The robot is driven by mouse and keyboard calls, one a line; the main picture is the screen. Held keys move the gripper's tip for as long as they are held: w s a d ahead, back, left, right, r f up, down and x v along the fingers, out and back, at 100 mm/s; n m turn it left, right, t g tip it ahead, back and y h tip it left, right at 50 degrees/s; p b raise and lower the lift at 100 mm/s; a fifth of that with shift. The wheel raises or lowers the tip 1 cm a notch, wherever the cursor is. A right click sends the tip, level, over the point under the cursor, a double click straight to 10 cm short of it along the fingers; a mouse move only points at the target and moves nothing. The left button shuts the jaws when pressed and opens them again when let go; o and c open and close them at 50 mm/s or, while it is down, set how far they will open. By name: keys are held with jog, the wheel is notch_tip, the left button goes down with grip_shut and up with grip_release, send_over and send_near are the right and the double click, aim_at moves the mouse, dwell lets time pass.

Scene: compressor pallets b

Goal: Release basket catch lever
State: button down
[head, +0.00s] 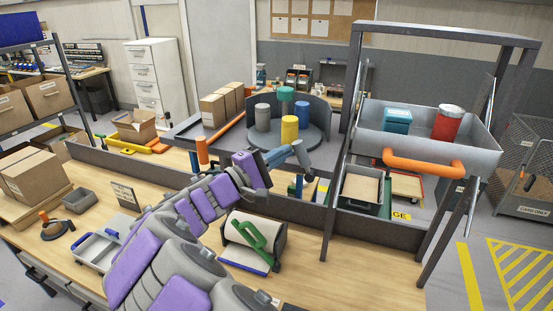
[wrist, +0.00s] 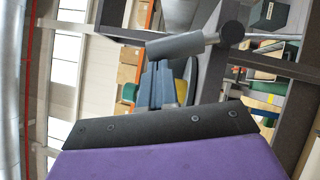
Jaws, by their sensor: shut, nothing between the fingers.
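The grey basket (head: 480,141) hangs in a dark frame at the right of the head view. It has an orange handle (head: 423,162) and holds a blue box (head: 397,121) and a red canister (head: 449,123). My gripper (head: 288,153) is shut and empty, left of the frame's near post. A grey cylindrical bar (head: 303,154) lies right at its fingertips. In the wrist view the blue-grey fingers (wrist: 160,72) point at this bar (wrist: 182,46), which ends by a dark round knob (wrist: 232,31). The bar may be the catch lever. I cannot tell whether the fingers touch it.
The dark frame post (head: 341,150) stands close right of my gripper. A low dark wall (head: 130,171) runs behind the wooden bench (head: 75,250). A holder with a green handle (head: 255,238) stands below my arm. A turntable with coloured cylinders (head: 290,128) is behind.

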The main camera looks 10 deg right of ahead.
aim_at(296, 150)
jog(key=d+m+b, duration=0.1)
jog(key=s+r+m+g+y+b, duration=0.1)
jog(key=m, duration=0.1)
jog(key=shift+s+d+r+b, duration=0.15)
jog(key=shift+d+r+b, duration=0.05)
jog(key=shift+d+b, duration=0.2)
jog(key=shift+s+d+r+m+y+b, duration=0.35)
jog(key=shift+d+m+y+b, duration=0.2)
jog(key=shift+m+y+b, duration=0.2)
jog(key=shift+s+d+r+m+g+y+b, duration=0.1)
jog(key=shift+s+d+m+y+b, duration=0.35)
jog(key=shift+d+m+b, duration=0.2)
jog(key=shift+s+d+r+m+g+y+b, duration=0.1)
jog(key=shift+s+d+m+y+b, duration=0.25)
jog(key=shift+d+m+y+b, duration=0.3)
jog(key=shift+s+d+m+g+y+b, duration=0.1)
jog(key=shift+s+d+m+y+b, duration=0.35)
jog(key=shift+m+b, duration=0.25)
jog(key=shift+w, duration=0.1)
